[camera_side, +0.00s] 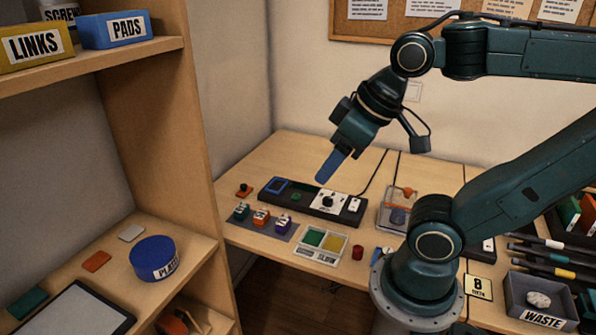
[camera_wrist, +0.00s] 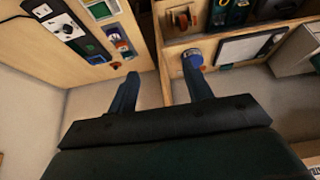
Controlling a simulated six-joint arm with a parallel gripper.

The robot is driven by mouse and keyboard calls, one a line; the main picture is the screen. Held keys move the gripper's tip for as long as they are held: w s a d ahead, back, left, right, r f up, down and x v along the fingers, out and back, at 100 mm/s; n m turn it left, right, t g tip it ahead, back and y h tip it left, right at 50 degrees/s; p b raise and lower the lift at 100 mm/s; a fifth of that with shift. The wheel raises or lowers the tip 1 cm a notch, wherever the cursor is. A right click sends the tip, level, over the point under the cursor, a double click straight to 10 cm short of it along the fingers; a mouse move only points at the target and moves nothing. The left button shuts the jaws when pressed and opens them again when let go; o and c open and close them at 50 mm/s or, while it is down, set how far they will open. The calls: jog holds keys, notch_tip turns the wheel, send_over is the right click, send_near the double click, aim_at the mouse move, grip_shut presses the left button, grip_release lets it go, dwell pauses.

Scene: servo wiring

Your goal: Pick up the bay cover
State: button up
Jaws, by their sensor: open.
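A small flat orange piece with a dark knob (camera_side: 244,190) lies on the table at the left end of the black panel; it looks like the bay cover, but I cannot be sure. The black panel (camera_side: 318,201) has a blue-framed bay at its left end, a small green part and a white plate with dark knobs. Part of the panel also shows at the upper left of the wrist view (camera_wrist: 68,28). My gripper (camera_side: 329,167) is above the panel, up and to the right of the orange piece. Its blue fingers are apart and empty in the wrist view (camera_wrist: 161,86).
A shelf unit (camera_side: 200,110) rises at the left. A waste bin (camera_side: 540,305) is at the right.

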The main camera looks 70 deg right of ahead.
jog(key=shift+w, duration=0.15)
jog(key=shift+c, duration=0.2)
jog(key=m+g+h, duration=0.2)
jog(key=m+h, duration=0.1)
jog(key=m, duration=0.4)
send_over(244, 189)
jog(key=s, duration=0.2)
jog(key=shift+w+a+f, duration=0.1)
jog(key=shift+a+f, duration=0.05)
jog(key=shift+f, duration=7.55)
jog(key=shift+w+a+f, duration=0.1)
jog(key=shift+f, duration=7.6)
